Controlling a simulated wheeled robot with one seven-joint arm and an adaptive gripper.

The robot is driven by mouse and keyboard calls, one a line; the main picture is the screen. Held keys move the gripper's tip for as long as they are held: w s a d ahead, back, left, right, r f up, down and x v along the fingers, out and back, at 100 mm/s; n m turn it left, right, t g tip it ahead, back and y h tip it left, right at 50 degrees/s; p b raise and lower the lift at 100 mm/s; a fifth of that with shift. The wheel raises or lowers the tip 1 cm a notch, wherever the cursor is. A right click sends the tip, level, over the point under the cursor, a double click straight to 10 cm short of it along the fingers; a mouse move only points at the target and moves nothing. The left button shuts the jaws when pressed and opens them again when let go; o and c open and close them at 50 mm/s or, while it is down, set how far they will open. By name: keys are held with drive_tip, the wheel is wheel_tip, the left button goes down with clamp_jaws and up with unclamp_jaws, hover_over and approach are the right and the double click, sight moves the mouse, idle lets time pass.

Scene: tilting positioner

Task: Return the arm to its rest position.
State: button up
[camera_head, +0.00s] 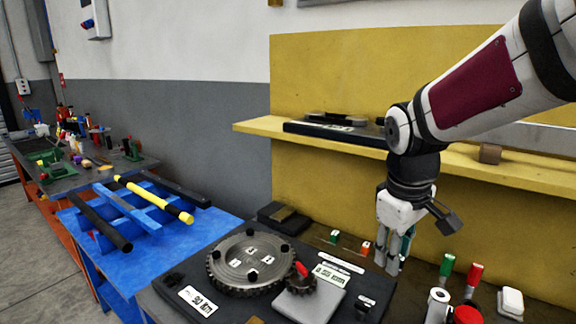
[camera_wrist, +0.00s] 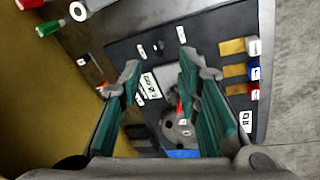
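My arm (camera_head: 472,92) reaches in from the upper right in the head view, bent at the elbow, with the hand pointing down. My gripper (camera_head: 391,262) hangs by the right rear edge of the black fixture board. In the wrist view my gripper (camera_wrist: 160,72) has its green-padded fingers apart, with nothing seen held between them. The board with its toothed wheel (camera_wrist: 178,128) shows below and beyond the fingers. Part of the wheel is hidden by the right finger.
The large gear disc (camera_head: 250,262) and a small gear (camera_head: 299,281) with a red part sit on the black board (camera_head: 178,290). A yellow shelf (camera_head: 500,168) runs behind my arm. Green and red handled items (camera_head: 447,264) stand at right. A blue table (camera_head: 150,255) carries bars.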

drive_tip(key=s+r+m+t, duration=0.1)
drive_tip(key=s+r+m, duration=0.1)
drive_tip(key=s, duration=0.7)
drive_tip(key=s+r+m+t+y, duration=0.1)
drive_tip(key=s+r+m+t, duration=0.1)
drive_tip(key=s, duration=0.6)
drive_tip(key=r+m, duration=0.1)
drive_tip(key=m, duration=0.1)
drive_tip(key=shift+s+a+m, duration=0.2)
drive_tip(key=shift+s+m, duration=0.1)
drive_tip(key=shift+s, duration=0.1)
